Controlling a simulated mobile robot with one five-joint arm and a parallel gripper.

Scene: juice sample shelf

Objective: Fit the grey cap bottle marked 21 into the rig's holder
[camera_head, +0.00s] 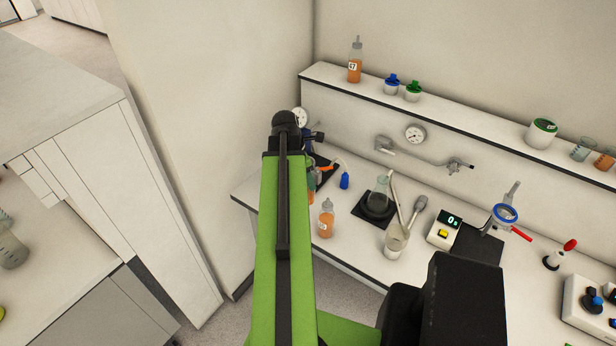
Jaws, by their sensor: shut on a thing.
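My green and black arm reaches up through the middle of the picture toward the wall end of the bench, and it hides my gripper. An orange container (311,183) shows only as a sliver at the arm's right edge; I cannot tell whether it is held. The rig's holder cannot be made out; the arm covers part of that area.
A white cabinet (80,170) is left.

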